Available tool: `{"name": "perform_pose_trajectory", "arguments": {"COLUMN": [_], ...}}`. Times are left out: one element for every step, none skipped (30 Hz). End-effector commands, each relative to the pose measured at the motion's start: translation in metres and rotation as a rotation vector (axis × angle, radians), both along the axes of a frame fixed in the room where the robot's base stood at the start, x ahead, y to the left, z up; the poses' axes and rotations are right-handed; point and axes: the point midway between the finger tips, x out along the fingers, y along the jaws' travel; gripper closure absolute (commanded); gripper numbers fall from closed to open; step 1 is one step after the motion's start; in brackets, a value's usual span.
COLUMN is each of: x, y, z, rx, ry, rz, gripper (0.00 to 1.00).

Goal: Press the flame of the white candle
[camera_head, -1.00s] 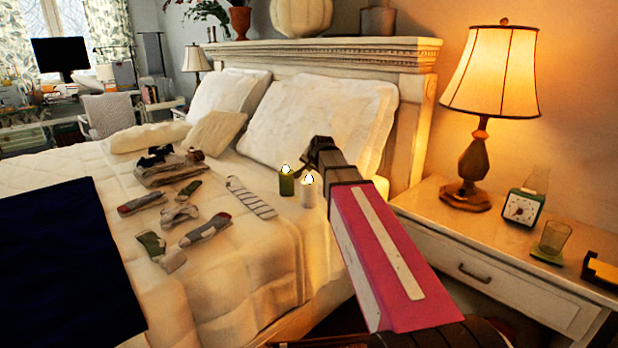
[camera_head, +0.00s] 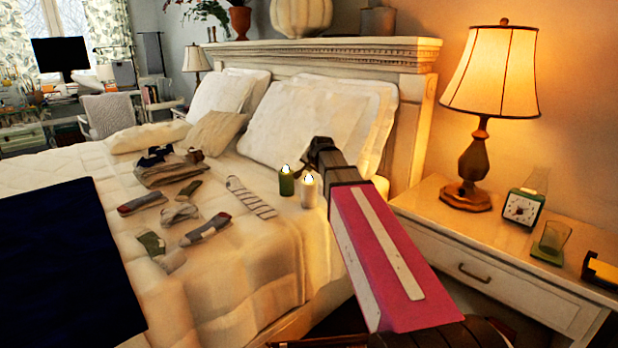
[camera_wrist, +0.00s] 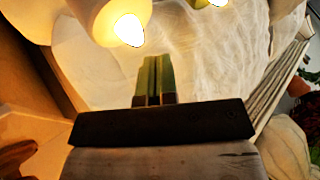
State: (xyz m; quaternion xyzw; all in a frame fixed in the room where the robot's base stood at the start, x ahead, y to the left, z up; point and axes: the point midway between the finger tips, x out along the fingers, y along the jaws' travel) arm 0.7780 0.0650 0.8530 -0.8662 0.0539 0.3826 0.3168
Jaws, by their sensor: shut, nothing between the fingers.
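The white candle (camera_head: 308,192) stands upright on the bed with its flame (camera_head: 308,177) lit. In the wrist view the white candle (camera_wrist: 98,22) is at the top left, partly cut off, and its bright flame (camera_wrist: 129,30) shows beside it. A green candle (camera_head: 286,183), also lit, stands just left of the white one in the head view. My gripper (camera_head: 308,160) is above and close to the white candle. In the wrist view my gripper's greenish fingers (camera_wrist: 155,75) are together and empty, below and right of the white candle's flame.
Several socks (camera_head: 205,229) and a folded cloth stack (camera_head: 165,168) lie on the bed (camera_head: 235,285). Pillows (camera_head: 310,125) lean on the headboard (camera_head: 418,100). A nightstand (camera_head: 430,210) at right holds a lamp (camera_head: 475,160), a clock (camera_head: 522,207) and a glass (camera_head: 551,240).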

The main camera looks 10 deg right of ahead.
Motion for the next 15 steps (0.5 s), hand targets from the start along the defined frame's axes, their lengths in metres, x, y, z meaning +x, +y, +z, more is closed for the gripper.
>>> {"name": "perform_pose_trajectory", "arguments": {"x": [-0.0003,-0.0004,-0.0006,-0.0007,-0.0007,-0.0008,-0.0008,-0.0007,-0.0006,-0.0006,-0.0006,-0.0006,-0.0006,-0.0006,-0.0006], "y": [0.0001,0.0002,0.0002,0.0003,0.0004,0.0003,0.0004,0.0004,0.0004,0.0004,0.0004,0.0004,0.0003,0.0004,0.0004], "z": [-0.0017,-0.0026,-0.0040,-0.0048,-0.0055,-0.0061,-0.0063,-0.0063,-0.0063,-0.0063,-0.0063,-0.0063,-0.0062,-0.0063,-0.0064], "rx": [0.000,0.000,0.000,0.000,0.000,0.000,0.001,0.001,0.000,0.000,0.001,0.000,0.000,0.000,0.000], "ry": [0.000,0.000,0.000,0.000,0.000,0.000,-0.001,-0.001,-0.001,-0.001,-0.001,0.000,0.000,0.000,0.000], "rz": [0.000,0.000,0.000,0.000,0.000,0.000,0.001,0.001,0.000,0.000,0.001,0.000,0.000,0.000,0.000], "gripper": [1.00,1.00,1.00,1.00,1.00,1.00,1.00,1.00,1.00,1.00,1.00,1.00,1.00,1.00,1.00]}}
